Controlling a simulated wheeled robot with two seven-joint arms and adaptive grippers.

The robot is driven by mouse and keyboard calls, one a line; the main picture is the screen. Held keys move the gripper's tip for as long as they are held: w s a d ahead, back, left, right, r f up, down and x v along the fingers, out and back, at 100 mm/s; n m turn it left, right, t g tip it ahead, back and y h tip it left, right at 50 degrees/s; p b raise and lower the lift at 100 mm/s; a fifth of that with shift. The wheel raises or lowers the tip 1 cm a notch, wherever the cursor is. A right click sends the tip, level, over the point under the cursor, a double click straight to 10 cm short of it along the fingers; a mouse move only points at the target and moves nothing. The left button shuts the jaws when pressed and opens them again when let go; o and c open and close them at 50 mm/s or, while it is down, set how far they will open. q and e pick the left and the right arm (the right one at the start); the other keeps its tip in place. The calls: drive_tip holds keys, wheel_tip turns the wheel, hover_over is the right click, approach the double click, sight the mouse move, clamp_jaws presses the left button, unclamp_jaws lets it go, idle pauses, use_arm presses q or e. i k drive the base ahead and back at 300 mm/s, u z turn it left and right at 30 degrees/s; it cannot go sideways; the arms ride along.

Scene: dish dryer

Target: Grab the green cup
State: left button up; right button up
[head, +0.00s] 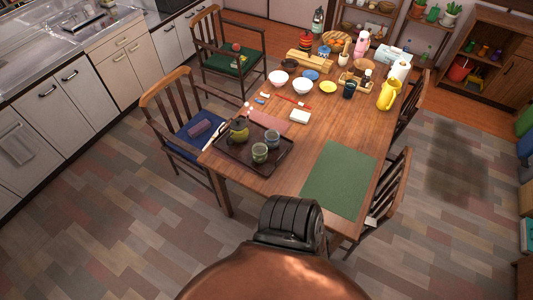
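Two small grey-green cups stand upright on the dark tray (232,158) at the near left corner of the wooden table. The nearer cup (259,153) is left of and in front of the other cup (272,139). From here I cannot tell which of the two is greener. An olive-green teapot (239,131) stands on the same tray, behind and to the left of the cups. Neither of my grippers is in view.
A green mat (338,180) lies bare on the table's near right. Bowls (303,86), a yellow pitcher (388,95), bottles and a dark mug (349,89) crowd the far half. Chairs (185,120) flank the table. Floor at the left is clear.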

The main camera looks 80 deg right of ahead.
sight(259, 150)
drive_tip(key=z, duration=0.75)
drive_tip(key=i, duration=3.2)
drive_tip(key=z, duration=2.25)
drive_tip(key=i, duration=0.15)
drive_tip(key=z, duration=0.35)
